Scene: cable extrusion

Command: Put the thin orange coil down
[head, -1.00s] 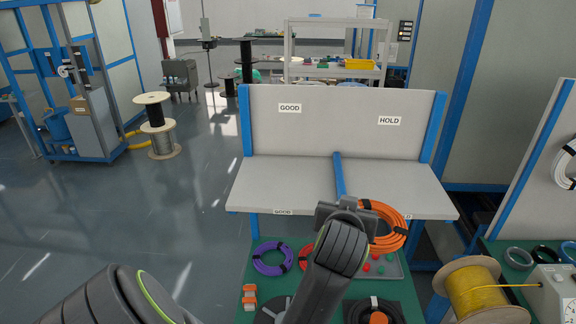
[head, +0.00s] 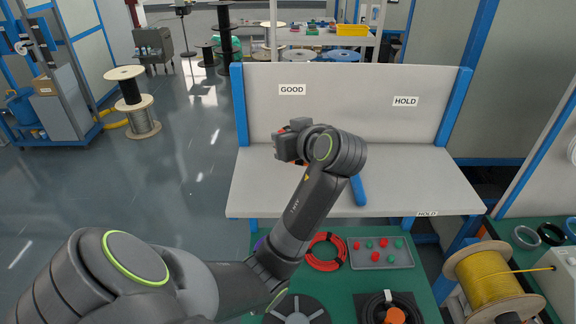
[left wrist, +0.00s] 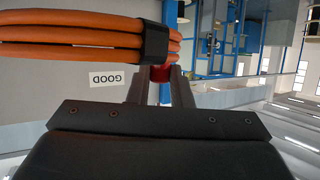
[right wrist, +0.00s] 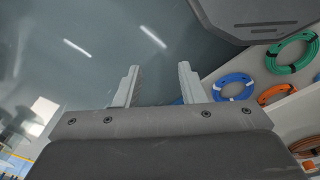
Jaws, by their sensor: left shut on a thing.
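My left gripper (head: 284,146) is over the GOOD side of the grey two-part bench (head: 420,185), left of the blue divider (head: 358,190). In the left wrist view it is shut at the black band of an orange coil (left wrist: 75,32), whose strands stretch left across the picture. In the head view the coil is almost wholly hidden behind the gripper and arm. Whether it touches the bench I cannot tell. My right gripper (right wrist: 158,85) is open and empty in the right wrist view, above grey floor, and is outside the head view.
The GOOD label (head: 292,90) and HOLD label (head: 405,101) are on the back panel. Below lie a red coil (head: 325,263), a tray of small parts (head: 356,261) and a black coil. A yellow spool (head: 490,280) stands right. The right wrist view shows green (right wrist: 292,68) and blue coils.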

